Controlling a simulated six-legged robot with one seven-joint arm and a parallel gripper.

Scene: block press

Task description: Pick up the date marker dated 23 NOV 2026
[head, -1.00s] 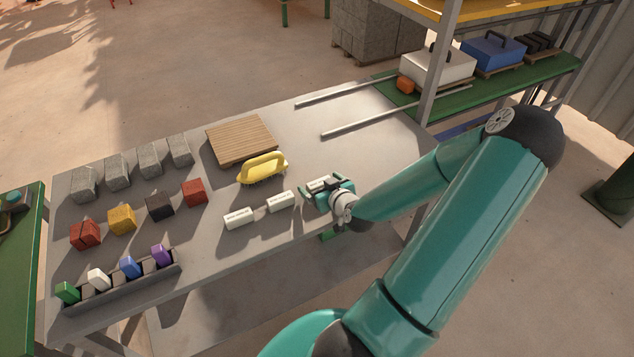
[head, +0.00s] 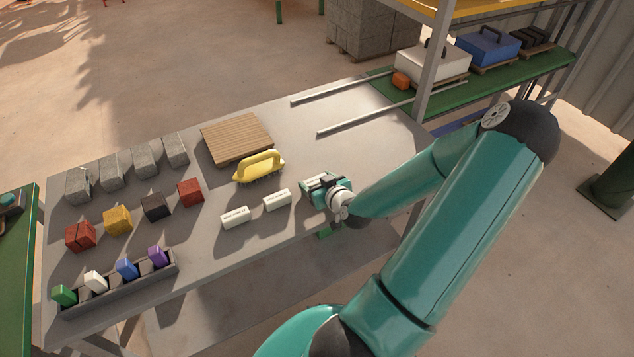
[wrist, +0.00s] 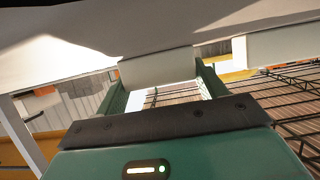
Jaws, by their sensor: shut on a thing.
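Three white date markers with small dark print are on the grey table; the print is too small to read. My gripper (head: 319,184) is shut on the rightmost white marker (head: 311,179). In the wrist view this marker (wrist: 158,65) sits between the two green fingers. I cannot tell whether it is clear of the table. The middle marker (head: 277,200) and the left marker (head: 235,218) lie to the left of my gripper. Another white marker (wrist: 284,45) shows at the right of the wrist view.
Several coloured and grey blocks stand on the left, with a slotted tray (head: 120,287) in front. Two metal rails (head: 365,121) lie at the back right.

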